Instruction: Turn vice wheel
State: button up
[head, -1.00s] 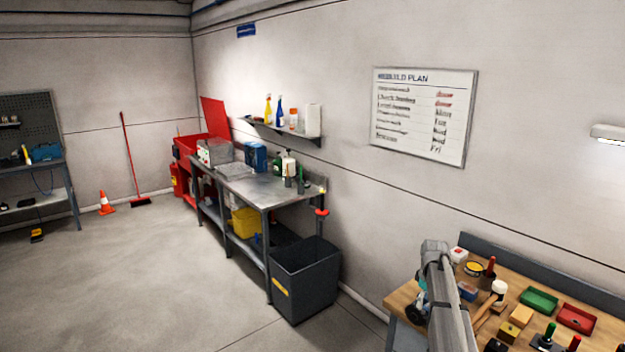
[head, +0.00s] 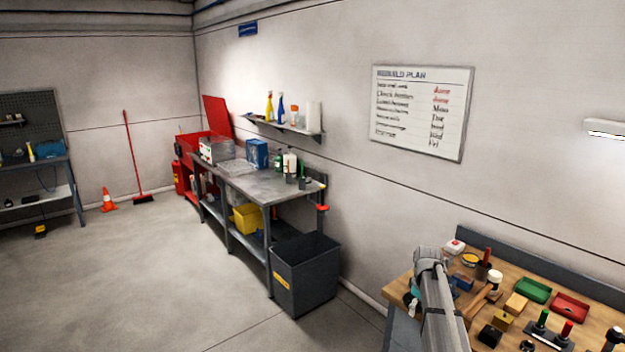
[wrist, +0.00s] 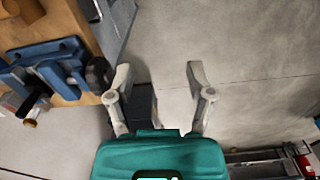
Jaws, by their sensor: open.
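A blue vice (wrist: 48,70) sits on the wooden bench at the upper left of the wrist view. A dark round part (wrist: 98,73), which looks like its wheel, is at the vice's right side by the bench edge. My gripper (wrist: 158,78) is open, with nothing between its fingers. It is over bare floor, to the right of the dark round part, and its left finger is close to that part in the picture. Whether they touch is unclear. In the head view my arm hides most of the vice area.
The wooden workbench (head: 400,290) carries a green tray (head: 533,290), a red tray (head: 570,307), a mallet (head: 494,278) and small parts. A dark bin (head: 306,275) stands by a steel bench (head: 262,185). Floor to the left is open.

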jog(key=s+a+f+m+b, duration=0.3)
jog(key=s+a, duration=0.5)
jog(key=s, duration=0.4)
jog(key=s+a+f+m+b, duration=0.3)
jog(key=s+a+f+b, duration=0.2)
jog(key=s+a, duration=0.3)
jog(key=s, duration=0.4)
jog(key=shift+s+a+f+m, duration=0.2)
jog(key=shift+f+m, duration=0.1)
jog(key=shift+f, duration=0.05)
jog(key=shift+c, duration=0.8)
